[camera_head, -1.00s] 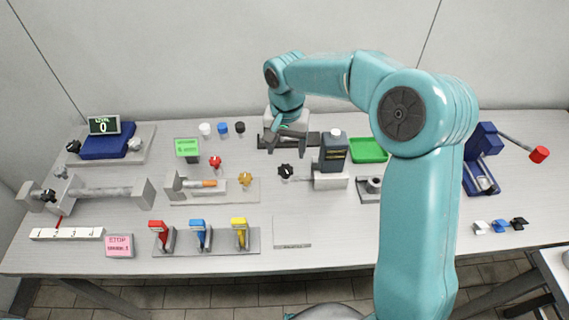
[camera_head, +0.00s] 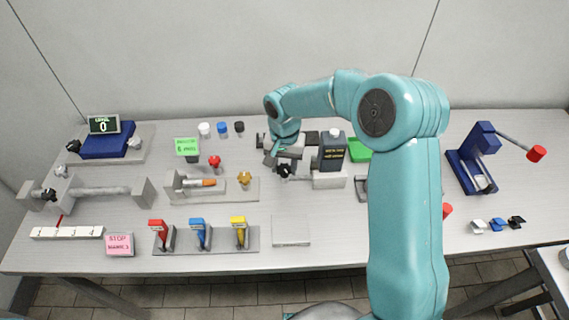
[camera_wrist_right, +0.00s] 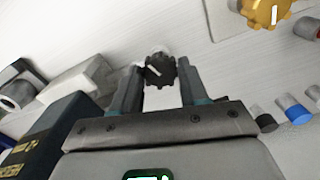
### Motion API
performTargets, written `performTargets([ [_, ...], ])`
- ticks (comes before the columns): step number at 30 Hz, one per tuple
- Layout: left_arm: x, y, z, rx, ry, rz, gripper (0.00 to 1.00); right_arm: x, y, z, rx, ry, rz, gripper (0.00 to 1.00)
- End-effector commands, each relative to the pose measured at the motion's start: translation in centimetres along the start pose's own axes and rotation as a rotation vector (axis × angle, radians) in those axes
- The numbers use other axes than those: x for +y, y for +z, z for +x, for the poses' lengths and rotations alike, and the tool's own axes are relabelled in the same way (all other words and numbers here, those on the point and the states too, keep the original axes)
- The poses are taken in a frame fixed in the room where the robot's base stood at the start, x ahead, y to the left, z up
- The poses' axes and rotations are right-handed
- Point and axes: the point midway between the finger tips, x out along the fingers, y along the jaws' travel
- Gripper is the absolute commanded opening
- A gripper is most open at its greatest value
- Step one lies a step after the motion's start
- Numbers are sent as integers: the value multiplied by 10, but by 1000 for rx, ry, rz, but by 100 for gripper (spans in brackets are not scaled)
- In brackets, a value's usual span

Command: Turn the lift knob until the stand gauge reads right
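A black knob with a white mark (camera_head: 284,170) projects from the left of a light grey stand (camera_head: 328,181). A dark block with yellow lettering (camera_head: 333,155) sits on that stand. The knob also shows in the right wrist view (camera_wrist_right: 160,70), between the fingertips of my right gripper (camera_wrist_right: 157,80). In the head view my right gripper (camera_head: 281,157) is just above the knob. The lettering is too small to read. A display reading 0 (camera_head: 104,124) stands at the far left. My left gripper is out of view.
A green sign (camera_head: 187,147) and several small caps (camera_head: 222,129) stand behind. A green tray (camera_head: 359,149) is partly behind my arm. Bare table lies in front (camera_head: 335,225).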

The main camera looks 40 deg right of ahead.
Motion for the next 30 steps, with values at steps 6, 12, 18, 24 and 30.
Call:
performTargets([
  [6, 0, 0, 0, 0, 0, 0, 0, 0, 0, 0, 0, 1, -17, 13],
  [12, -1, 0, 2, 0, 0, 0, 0, 0, 0, 0, 0, 0, -99, 13],
  [18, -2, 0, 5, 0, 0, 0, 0, 0, 0, 0, 1, 0, -254, 13],
  [24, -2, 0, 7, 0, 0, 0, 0, 0, 0, -1, 1, -1, -444, 13],
  [30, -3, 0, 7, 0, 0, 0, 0, 0, 0, -2, 1, 0, -634, 13],
])
